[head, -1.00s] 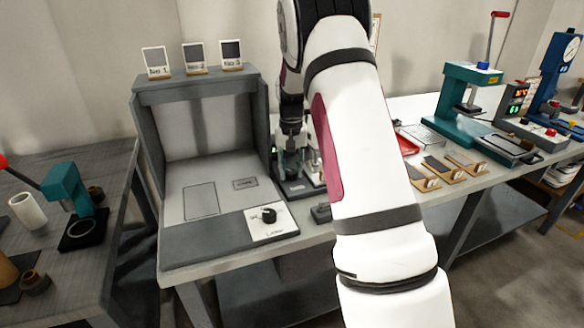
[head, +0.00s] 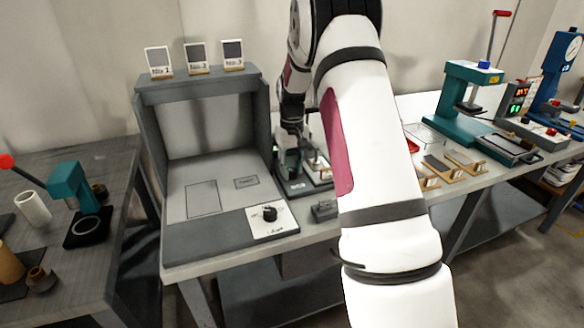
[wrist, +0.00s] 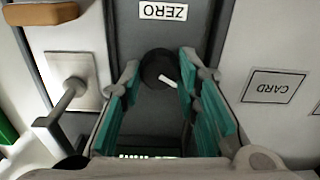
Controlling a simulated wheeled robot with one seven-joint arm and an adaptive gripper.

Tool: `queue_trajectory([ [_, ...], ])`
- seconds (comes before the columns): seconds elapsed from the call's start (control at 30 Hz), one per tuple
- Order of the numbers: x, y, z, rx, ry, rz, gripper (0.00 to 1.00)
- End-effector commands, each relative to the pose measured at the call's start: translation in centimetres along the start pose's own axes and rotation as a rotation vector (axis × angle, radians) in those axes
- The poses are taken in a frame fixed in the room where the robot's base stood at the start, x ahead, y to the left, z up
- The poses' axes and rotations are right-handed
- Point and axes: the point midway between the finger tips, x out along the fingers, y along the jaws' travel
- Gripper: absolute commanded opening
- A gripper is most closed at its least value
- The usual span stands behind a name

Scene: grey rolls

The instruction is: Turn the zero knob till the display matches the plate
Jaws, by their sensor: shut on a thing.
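The zero knob (wrist: 150,66) is a dark round knob with a white pointer mark, below the upside-down ZERO label (wrist: 162,11) in the wrist view. My gripper (wrist: 160,74) has its teal-padded fingers on both sides of the knob and is shut on it. The display (wrist: 135,156) shows only as a strip of green at the bottom edge, and its digits cannot be read. In the head view my gripper (head: 291,143) is small and dark over the instrument, partly hidden by my arm. I cannot make out the plate with the value to match.
A lever (wrist: 68,100) on a pale plate stands left of the fingers in the wrist view. A CARD outline (wrist: 272,86) lies to the right. In the head view a grey booth (head: 205,90) stands left of the instrument, and a teal press (head: 465,95) stands right.

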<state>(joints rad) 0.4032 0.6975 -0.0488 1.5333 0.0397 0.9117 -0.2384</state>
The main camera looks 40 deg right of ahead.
Motion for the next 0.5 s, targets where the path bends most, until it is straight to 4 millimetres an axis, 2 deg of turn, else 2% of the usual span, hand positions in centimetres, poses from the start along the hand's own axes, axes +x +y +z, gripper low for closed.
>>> queue_trajectory([
  [0.23, -0.01, 0.0, -0.02, 0.001, 0.001, 0.0, 0.02],
  [0.27, -0.01, 0.0, -0.02, 0.001, 0.001, 0.0, 0.36],
  [0.3, -0.01, 0.0, -0.02, 0.001, 0.001, 0.0, 0.45],
  [0.33, -0.01, 0.0, -0.02, 0.001, 0.001, 0.0, 0.5],
  [0.5, -0.01, 0.0, -0.01, 0.001, 0.0, 0.0, 0.5],
])
